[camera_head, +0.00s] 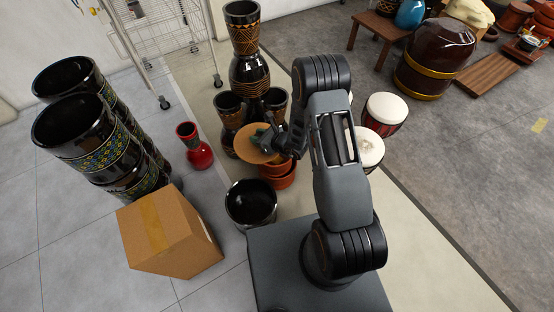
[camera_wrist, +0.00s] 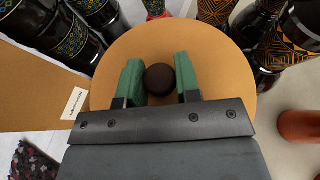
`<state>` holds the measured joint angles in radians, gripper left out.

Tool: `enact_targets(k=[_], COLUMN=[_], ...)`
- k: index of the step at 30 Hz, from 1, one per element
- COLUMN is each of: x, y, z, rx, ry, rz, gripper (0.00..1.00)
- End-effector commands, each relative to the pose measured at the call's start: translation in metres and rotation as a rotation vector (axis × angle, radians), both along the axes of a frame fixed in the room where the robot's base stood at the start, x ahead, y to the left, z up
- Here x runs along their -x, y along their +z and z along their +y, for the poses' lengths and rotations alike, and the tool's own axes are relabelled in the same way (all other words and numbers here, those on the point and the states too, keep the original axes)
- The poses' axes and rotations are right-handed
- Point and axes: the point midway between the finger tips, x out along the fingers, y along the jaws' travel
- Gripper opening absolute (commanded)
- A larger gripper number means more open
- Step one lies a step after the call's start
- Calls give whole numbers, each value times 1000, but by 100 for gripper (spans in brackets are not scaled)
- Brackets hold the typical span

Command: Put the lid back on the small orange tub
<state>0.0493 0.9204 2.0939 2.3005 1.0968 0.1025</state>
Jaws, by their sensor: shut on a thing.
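The lid is a flat round tan-orange disc with a dark round knob. In the head view the lid (camera_head: 250,151) hangs at my gripper (camera_head: 265,138), tilted towards the camera. In the wrist view my gripper (camera_wrist: 160,82) has its green finger pads on both sides of the knob (camera_wrist: 160,80), and the lid (camera_wrist: 160,45) spreads out beneath. My gripper is shut on the knob. Small orange-red tubs (camera_head: 281,181) stand just below and right of the lid, partly hidden by it and my arm. Part of an orange-brown pot (camera_wrist: 300,130) shows at the right of the wrist view.
Tall black goblet drums (camera_head: 250,75) stand behind the lid. A black pot (camera_head: 251,204) and a cardboard box (camera_head: 168,232) stand in front. A red vase (camera_head: 196,147) and large black drums (camera_head: 85,130) are left. White-topped drums (camera_head: 384,113) stand right of my arm.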

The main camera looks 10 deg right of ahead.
Motion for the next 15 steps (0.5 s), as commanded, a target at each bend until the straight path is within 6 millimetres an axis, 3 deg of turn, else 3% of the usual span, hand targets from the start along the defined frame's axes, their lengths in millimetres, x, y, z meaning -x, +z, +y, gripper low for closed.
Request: enact_targets(k=[1, 3, 10, 15], x=[-1, -3, -7, -22], y=[-24, -36, -60, -76], z=[5, 10, 17, -4], rx=[0, 1, 4, 5], ry=[-5, -16, -38, -47], rz=[0, 0, 2, 2], gripper=[2, 2, 2, 2])
